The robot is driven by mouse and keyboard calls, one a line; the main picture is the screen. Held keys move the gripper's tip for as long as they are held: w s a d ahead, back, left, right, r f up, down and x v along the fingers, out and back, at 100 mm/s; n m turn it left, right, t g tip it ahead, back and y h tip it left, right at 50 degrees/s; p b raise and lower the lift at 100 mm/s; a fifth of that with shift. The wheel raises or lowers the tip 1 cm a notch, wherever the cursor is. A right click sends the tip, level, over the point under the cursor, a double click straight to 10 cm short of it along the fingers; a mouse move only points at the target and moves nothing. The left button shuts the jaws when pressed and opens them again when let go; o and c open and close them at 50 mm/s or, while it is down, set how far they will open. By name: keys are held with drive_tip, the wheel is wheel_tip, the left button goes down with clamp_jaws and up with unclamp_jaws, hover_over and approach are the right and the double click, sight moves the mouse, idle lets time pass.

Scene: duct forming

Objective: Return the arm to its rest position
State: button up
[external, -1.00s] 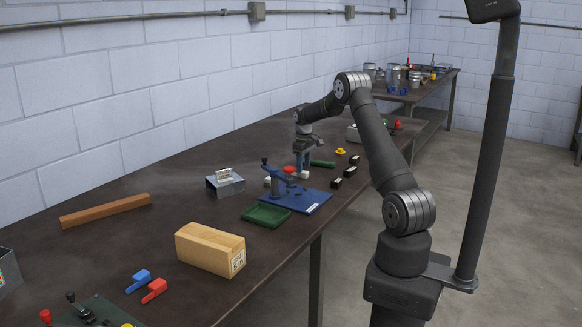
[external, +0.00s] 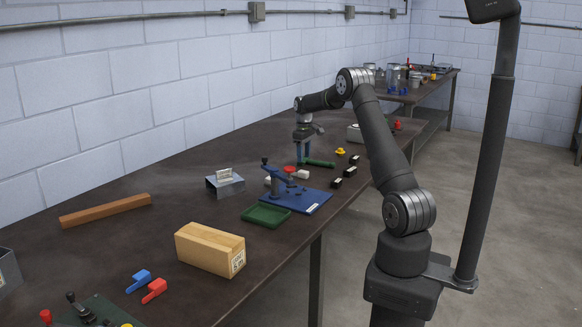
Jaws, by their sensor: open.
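My gripper (external: 303,160) hangs from my arm over the table, fingers pointing down, just behind the blue forming fixture (external: 308,201). It is open, with nothing seen between its fingers. The fixture has a lever, a red round part (external: 290,170) and a white block (external: 301,174) by it. A green bar (external: 319,163) lies on the table close to the fingertips. From this view I cannot tell the exact gap between the fingers and the table.
Small black blocks (external: 336,183) and a yellow part (external: 340,151) lie at right. A brown bar (external: 105,211) lies at left.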

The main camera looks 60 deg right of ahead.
sight(303, 171)
wheel_tip(303, 171, down, 7)
drive_tip(key=shift+f, duration=0.1)
wheel_tip(303, 171, up, 4)
drive_tip(key=shift+f, duration=0.15)
drive_tip(key=s+d+r, duration=0.5)
drive_tip(key=s+r, duration=0.2)
drive_tip(key=s, duration=0.4)
wheel_tip(303, 171, up, 11)
drive_tip(key=w, duration=0.1)
drive_tip(key=w+a+n, duration=0.3)
drive_tip(key=w+a, duration=0.3)
drive_tip(key=a, duration=0.7)
drive_tip(key=w+a+n, duration=0.3)
drive_tip(key=w+a, duration=0.4)
drive_tip(key=a, duration=0.7)
drive_tip(key=shift+w, duration=0.2)
idle(2.6)
